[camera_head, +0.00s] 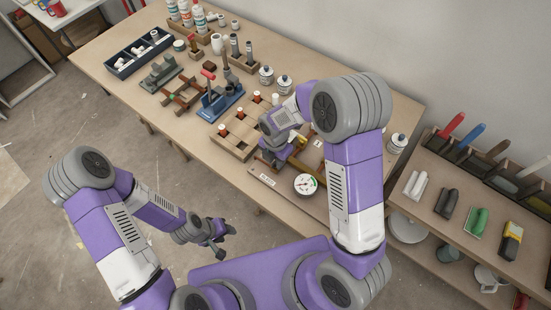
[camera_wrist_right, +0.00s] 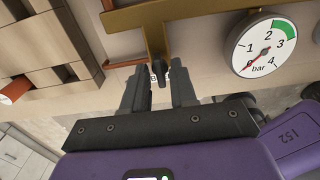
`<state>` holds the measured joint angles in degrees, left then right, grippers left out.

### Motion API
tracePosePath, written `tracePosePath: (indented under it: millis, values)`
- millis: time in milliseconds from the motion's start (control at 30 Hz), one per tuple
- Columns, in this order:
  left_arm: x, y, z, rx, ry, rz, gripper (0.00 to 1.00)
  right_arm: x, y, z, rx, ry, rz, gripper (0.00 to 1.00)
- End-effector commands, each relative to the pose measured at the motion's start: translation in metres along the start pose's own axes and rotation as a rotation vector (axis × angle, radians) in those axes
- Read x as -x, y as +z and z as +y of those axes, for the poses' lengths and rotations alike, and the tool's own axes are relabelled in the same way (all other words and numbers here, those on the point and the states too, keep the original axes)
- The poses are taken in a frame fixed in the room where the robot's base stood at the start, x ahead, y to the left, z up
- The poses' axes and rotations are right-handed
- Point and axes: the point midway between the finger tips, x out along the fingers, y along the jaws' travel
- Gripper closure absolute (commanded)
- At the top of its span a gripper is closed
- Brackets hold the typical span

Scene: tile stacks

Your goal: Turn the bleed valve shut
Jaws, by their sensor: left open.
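The bleed valve's small dark handle (camera_wrist_right: 161,72) hangs from a brass pipe (camera_wrist_right: 155,35) in the right wrist view. My left gripper (camera_head: 217,242) is open and empty, in front of the table.
A wooden slotted rack (camera_head: 232,138) stands left of the right gripper; its edge also shows in the right wrist view (camera_wrist_right: 48,50). White bottles (camera_head: 284,84) and a blue-based fixture (camera_head: 222,100) stand further back.

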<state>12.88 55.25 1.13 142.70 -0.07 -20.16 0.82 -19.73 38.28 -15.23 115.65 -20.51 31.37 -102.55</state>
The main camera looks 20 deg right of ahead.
Motion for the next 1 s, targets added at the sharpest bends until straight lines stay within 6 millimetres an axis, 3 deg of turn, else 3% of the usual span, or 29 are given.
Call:
tracePosePath:
  millis: [33, 167, 633, 1000]
  values:
    - [0.0000, 0.0000, 0.0000, 0.000, 0.000, 0.000, 0.57, 0.0001, 0.0000, 0.0000, 0.000, 0.000, 0.000, 0.82]
    - [0.0000, 0.0000, 0.0000, 0.000, 0.000, 0.000, 0.57, 0.0002, 0.0000, 0.0000, 0.000, 0.000, 0.000, 1.00]
    - [-0.0010, 0.0000, -0.0004, 0.000, 0.000, 0.000, 0.57, 0.0001, 0.0001, 0.0002, -0.054, 0.001, 0.000, 1.00]
    - [-0.0053, -0.0002, -0.0020, 0.000, 0.000, 0.000, 0.57, -0.0001, 0.0004, 0.0003, -0.326, 0.002, -0.001, 1.00]
